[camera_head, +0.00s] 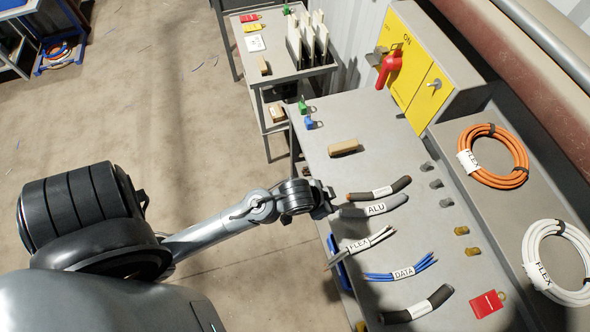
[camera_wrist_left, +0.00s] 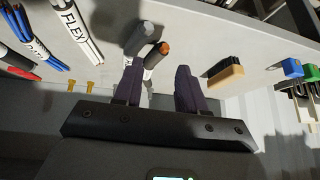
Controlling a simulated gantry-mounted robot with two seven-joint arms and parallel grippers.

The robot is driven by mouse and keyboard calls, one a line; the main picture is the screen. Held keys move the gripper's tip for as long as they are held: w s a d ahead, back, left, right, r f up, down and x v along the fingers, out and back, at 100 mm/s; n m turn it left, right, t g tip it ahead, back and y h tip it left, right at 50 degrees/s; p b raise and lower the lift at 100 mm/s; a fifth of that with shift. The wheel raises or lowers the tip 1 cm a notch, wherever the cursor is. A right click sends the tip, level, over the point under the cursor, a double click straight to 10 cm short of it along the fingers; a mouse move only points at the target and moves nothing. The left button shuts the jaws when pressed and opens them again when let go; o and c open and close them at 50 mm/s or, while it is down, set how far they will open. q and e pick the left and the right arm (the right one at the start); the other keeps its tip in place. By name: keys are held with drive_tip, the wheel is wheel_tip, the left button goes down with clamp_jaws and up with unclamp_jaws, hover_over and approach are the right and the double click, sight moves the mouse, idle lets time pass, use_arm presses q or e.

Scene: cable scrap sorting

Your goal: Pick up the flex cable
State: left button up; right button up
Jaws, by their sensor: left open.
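The flex cable (camera_head: 378,240) is a short bundle of white and dark strands with a white FLEX label. It lies on the grey workbench, between the ALU cable (camera_head: 385,207) and the blue DATA bundle (camera_head: 405,273). It also shows at the upper left of the left wrist view (camera_wrist_left: 78,28). My left gripper (camera_head: 328,203) is at the bench's left edge, by the ALU cable and a dark cable with a copper-coloured end (camera_head: 380,190). In the left wrist view its fingers (camera_wrist_left: 158,72) are apart, with the ends of those two cables near the left finger. My right gripper is not in view.
A brush (camera_head: 344,147) and blue and green padlocks (camera_head: 309,122) lie farther along the bench. A black cable (camera_head: 418,305) and red tag (camera_head: 487,304) are at the near end. Orange (camera_head: 512,152) and white FLEX (camera_head: 534,250) coils sit on the right ledge.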

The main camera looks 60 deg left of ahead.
use_arm(q)
drive_tip(key=s+a+r+g, duration=0.1)
drive_tip(key=s+r+g, duration=0.1)
drive_tip(key=s, duration=1)
drive_tip(key=shift+a+r+n+g+y, duration=0.15)
drive_tip(key=shift+r+n+g+y, duration=0.15)
drive_tip(key=shift+r+g, duration=0.15)
